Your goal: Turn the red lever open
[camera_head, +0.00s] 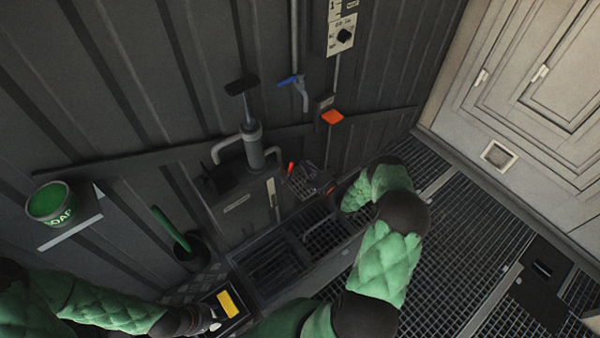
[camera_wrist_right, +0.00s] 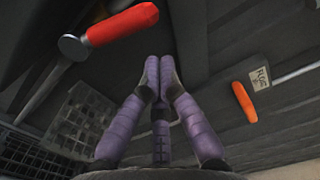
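The red lever (camera_head: 291,168) stands up beside a wire basket, near the wall in the middle of the head view. In the right wrist view, a red handle (camera_wrist_right: 122,24) on a metal shaft lies at upper left. My right gripper (camera_wrist_right: 160,62) has its purple fingertips together, with nothing seen between them. It is apart from the red handle, to its lower right in that view. In the head view my own arm mostly hides this gripper. My left gripper (camera_head: 212,322) is low in the head view, beside a yellow block; its fingers are unclear.
A blue-handled tap (camera_head: 290,82) is above left. A green tub (camera_head: 48,202) sits on a left shelf.

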